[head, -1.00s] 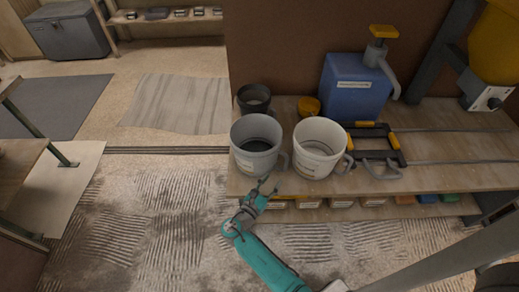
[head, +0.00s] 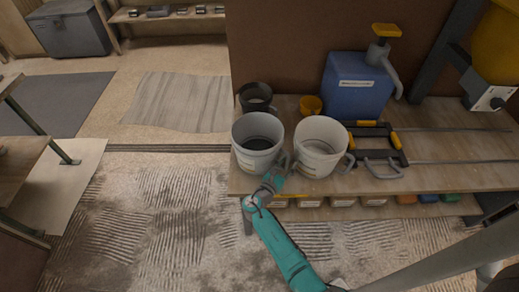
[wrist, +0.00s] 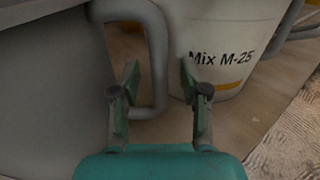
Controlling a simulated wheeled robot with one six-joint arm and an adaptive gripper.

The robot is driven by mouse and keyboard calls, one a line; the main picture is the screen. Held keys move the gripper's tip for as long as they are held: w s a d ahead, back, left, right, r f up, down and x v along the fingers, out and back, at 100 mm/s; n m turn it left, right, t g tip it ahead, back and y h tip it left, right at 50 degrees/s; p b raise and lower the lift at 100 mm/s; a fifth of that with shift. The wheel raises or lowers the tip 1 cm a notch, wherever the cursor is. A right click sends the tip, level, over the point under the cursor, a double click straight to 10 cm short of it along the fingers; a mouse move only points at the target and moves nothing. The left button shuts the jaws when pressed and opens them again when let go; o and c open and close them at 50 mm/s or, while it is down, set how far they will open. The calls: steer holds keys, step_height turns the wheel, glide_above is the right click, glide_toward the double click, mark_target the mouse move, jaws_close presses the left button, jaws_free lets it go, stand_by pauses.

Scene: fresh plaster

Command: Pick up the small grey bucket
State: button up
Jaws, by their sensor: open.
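The grey bucket (head: 246,158) stands upright near the front left edge of the wooden bench, with a pale label and a side handle on its right. In the wrist view the grey bucket (wrist: 50,90) fills the left, and its handle (wrist: 158,55) appears between my fingertips. My gripper (head: 273,178) is open, just in front of that handle in the head view; it also shows in the wrist view (wrist: 160,72). Whether the fingers touch the handle cannot be told.
A white bucket (head: 318,157) marked "Mix M-25" stands close on the right. A smaller dark bucket (head: 254,104) and a yellow cup (head: 311,105) are behind. A blue canister (head: 356,90) and clamps (head: 376,145) occupy the bench further right. Labelled boxes sit below.

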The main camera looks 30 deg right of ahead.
jaws_close()
steer(key=shift+r, duration=0.2)
